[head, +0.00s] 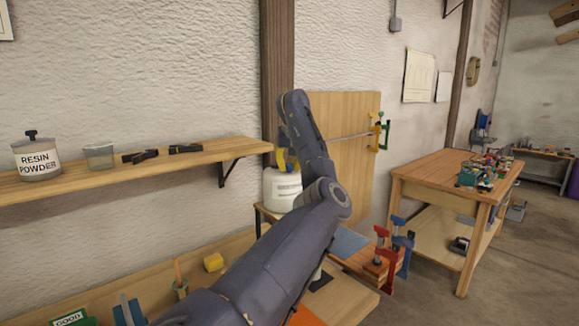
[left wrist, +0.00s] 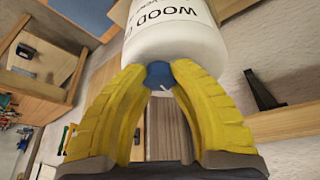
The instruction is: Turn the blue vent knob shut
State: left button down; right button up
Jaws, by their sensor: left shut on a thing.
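The blue vent knob (left wrist: 158,76) is small and round, with a pale mark near its edge. It sits on a white container (left wrist: 172,38) whose partly visible label begins "WOOD". My left gripper (left wrist: 160,70) has its two yellow fingers closed on the knob from both sides. In the head view the white container (head: 282,192) stands beyond my left arm, and my left gripper (head: 284,160) shows only as a bit of yellow at its top. My arm hides the knob there. My right gripper is in neither view.
A wall shelf (head: 120,174) with a resin powder jar (head: 37,160) runs along the left. Red and blue clamps (head: 402,245) stand right of my arm. A wooden workbench (head: 440,175) stands farther right, with open floor beside it.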

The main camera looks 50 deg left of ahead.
pick_arm(q)
jog(key=m+t+h, duration=0.1)
jog(key=m, duration=0.3)
jog(key=shift+m, duration=0.3)
jog(key=m+t+h, duration=0.1)
jog(key=m, duration=0.2)
jog(key=shift+a+m+h, duration=0.1)
jog(key=shift+m+h, duration=0.2)
jog(key=shift+m, duration=0.1)
jog(key=m, duration=0.2)
jog(key=m+h, duration=0.1)
jog(key=m, duration=0.1)
jog(key=shift+a+h, duration=0.1)
jog(key=shift+h, duration=0.2)
jog(key=shift+m+h, duration=0.6)
jog(key=shift+m, duration=1.4)
jog(key=c, duration=1)
grip_release()
jog(key=v, duration=1.2)
jog(key=shift+a+r, duration=0.1)
jog(key=shift+a, duration=0.05)
